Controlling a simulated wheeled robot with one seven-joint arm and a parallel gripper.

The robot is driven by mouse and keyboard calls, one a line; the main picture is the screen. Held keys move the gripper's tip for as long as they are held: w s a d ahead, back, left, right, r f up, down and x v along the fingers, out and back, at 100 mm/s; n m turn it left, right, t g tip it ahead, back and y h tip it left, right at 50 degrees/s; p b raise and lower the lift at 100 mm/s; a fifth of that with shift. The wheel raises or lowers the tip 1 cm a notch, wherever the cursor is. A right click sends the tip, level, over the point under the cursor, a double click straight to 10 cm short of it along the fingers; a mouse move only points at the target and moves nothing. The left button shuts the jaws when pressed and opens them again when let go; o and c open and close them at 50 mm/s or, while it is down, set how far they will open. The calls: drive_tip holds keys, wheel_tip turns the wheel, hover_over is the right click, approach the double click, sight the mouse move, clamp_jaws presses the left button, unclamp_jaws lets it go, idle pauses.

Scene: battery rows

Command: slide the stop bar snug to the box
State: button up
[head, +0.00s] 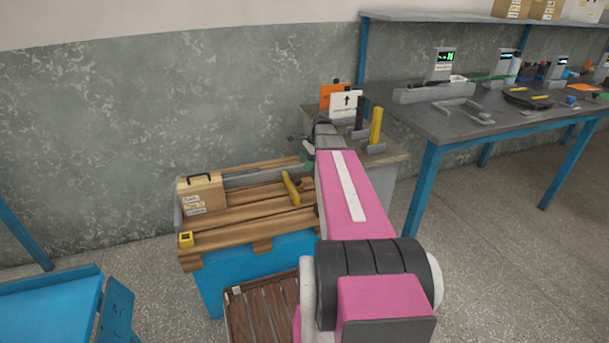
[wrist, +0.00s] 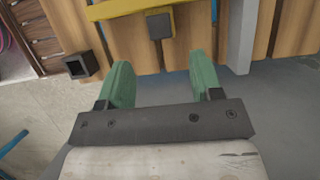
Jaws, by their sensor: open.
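The cardboard box (head: 202,193), with a dark handle and labels, sits at the left end of a slatted wooden top (head: 245,217). The yellow stop bar (head: 291,189) lies on the slats to the right of the box, with a clear gap between them. In the wrist view a yellow bar (wrist: 200,7) crosses the top edge, with a dark block (wrist: 159,25) on its near side. My gripper (wrist: 161,65) is open; its green fingers stand apart, short of the bar, with nothing between them. In the head view my arm hides most of the gripper.
A grey rail (head: 258,177) runs along the back of the slats. A small yellow block (head: 186,240) sits at the front left corner. A brown slatted crate (head: 262,310) stands below. A yellow post (head: 376,126) and signs stand behind my arm; a workbench (head: 450,120) is at right.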

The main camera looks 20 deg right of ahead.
sight(298, 179)
drive_tip(key=shift+x, duration=3.6)
